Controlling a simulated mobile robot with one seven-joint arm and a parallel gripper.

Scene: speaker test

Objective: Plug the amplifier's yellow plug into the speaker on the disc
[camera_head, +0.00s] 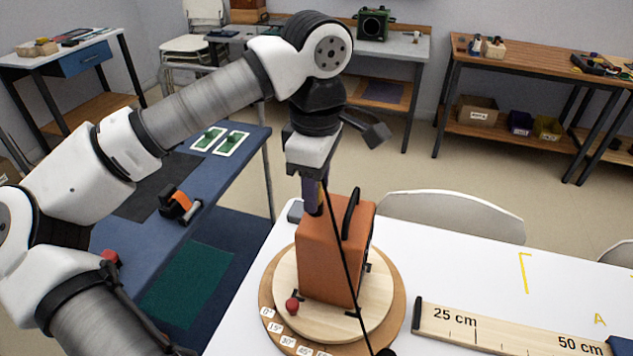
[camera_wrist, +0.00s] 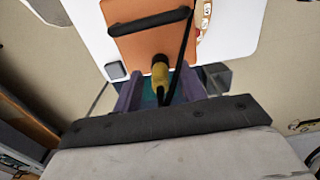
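The orange speaker (camera_head: 328,262) with a black handle stands on the pale wooden disc (camera_head: 290,275); its orange body also shows in the wrist view (camera_wrist: 137,45). My gripper (camera_head: 314,208) points down at the speaker's far side, its tips partly hidden in the head view. In the wrist view the yellow plug (camera_wrist: 160,75) lies between my purple fingers (camera_wrist: 160,88), with gaps beside it; they look open. The plug's dark tip meets the speaker's face; how deep it sits I cannot tell. A black cable (camera_head: 342,255) runs across the speaker to the front. I cannot identify the amplifier.
A ruler board (camera_head: 500,330) lies right on the white table (camera_head: 430,245). A small grey block (camera_head: 296,210) sits behind the speaker. A chair back (camera_head: 455,212) stands behind the table.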

